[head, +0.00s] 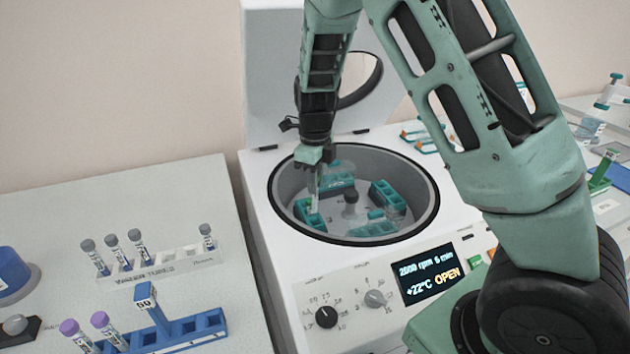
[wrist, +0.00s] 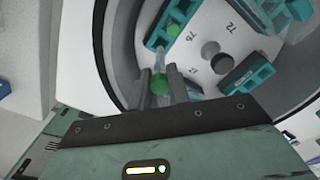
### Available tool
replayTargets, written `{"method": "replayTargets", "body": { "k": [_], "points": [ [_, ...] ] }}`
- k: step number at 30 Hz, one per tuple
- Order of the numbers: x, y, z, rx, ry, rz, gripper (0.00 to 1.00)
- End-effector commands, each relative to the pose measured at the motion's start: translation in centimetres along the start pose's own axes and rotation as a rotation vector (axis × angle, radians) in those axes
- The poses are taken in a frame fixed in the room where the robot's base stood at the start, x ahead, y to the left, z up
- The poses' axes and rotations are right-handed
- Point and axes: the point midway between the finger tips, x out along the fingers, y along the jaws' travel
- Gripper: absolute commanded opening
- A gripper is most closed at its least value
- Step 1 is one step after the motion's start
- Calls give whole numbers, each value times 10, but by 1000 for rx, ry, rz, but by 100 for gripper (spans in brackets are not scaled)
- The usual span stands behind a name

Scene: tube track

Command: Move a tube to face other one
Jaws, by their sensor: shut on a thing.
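The centrifuge (head: 290,268) has its lid open, and teal buckets sit around its rotor. My gripper (head: 314,178) points down into the bowl, above the left bucket (head: 300,207). In the wrist view its fingers (wrist: 168,88) are shut on a green-capped tube (wrist: 160,84), with the clear body running toward a teal bucket (wrist: 153,42). Another green cap (wrist: 173,29) shows in that bucket. A small green spot also shows at the left bucket in the head view. I cannot tell whether the held tube's lower end is inside a slot.
Other buckets sit at the back (head: 337,183), right (head: 387,195) and front (head: 372,230) of the rotor, around a central dark knob (head: 351,198). Tube racks (head: 165,266) stand on the left table.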

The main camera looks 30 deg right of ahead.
Motion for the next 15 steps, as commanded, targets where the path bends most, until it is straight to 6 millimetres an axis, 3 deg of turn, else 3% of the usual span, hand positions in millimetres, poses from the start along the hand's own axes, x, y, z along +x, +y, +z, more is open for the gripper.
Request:
{"method": "replayTargets", "body": {
  "k": [15],
  "points": [
    [-35,0,0,1,-1,0,5]
  ]
}}
